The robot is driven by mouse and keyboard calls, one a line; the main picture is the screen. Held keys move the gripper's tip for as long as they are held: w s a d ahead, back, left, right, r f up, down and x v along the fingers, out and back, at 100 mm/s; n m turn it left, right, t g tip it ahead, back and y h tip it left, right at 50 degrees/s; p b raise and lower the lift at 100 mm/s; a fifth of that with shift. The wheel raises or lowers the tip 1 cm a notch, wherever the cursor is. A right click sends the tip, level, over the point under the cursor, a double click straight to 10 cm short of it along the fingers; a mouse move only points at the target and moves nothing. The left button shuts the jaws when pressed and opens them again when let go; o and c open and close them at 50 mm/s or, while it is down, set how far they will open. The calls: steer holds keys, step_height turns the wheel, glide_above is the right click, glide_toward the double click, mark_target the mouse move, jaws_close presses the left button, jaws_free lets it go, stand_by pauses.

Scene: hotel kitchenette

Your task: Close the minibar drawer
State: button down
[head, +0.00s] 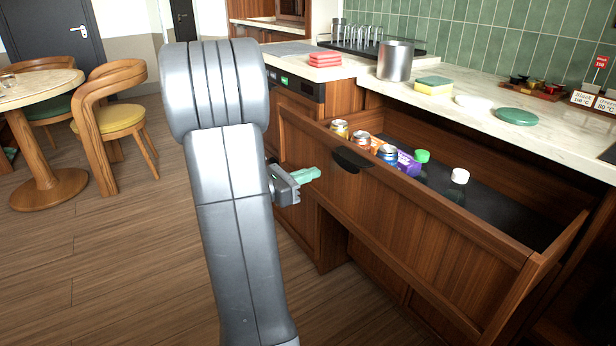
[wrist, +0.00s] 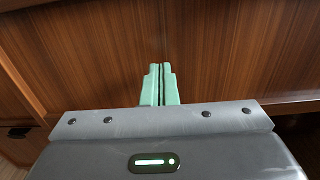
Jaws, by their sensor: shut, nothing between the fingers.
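The minibar drawer (head: 420,245) is a wooden drawer pulled well out from under the counter, with a dark handle (head: 351,160) at the top of its front. Inside stand several cans, a purple packet (head: 407,163), a bottle with a green cap (head: 422,156) and one with a white cap (head: 459,177). My gripper (head: 312,174) is shut and empty, its green fingertips close to the drawer front, left of the handle. In the wrist view the fingertips (wrist: 160,72) point at brown wood panelling; I cannot tell whether they touch it.
The marble counter (head: 470,120) above holds a metal pot (head: 395,60), a sponge (head: 434,86), a green lid-like disc (head: 517,116) and red cloths (head: 325,59). A round table (head: 45,88) and chairs (head: 118,115) stand at left. Wooden floor (head: 110,270) is clear at lower left.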

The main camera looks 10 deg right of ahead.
stand_by(0.3)
steer(key=x, duration=3)
steer(key=shift+d, duration=0.45)
steer(key=shift+w+d, duration=0.2)
steer(key=shift+d, duration=0.2)
steer(key=shift+r, duration=0.2)
steer(key=shift+d+r, duration=0.1)
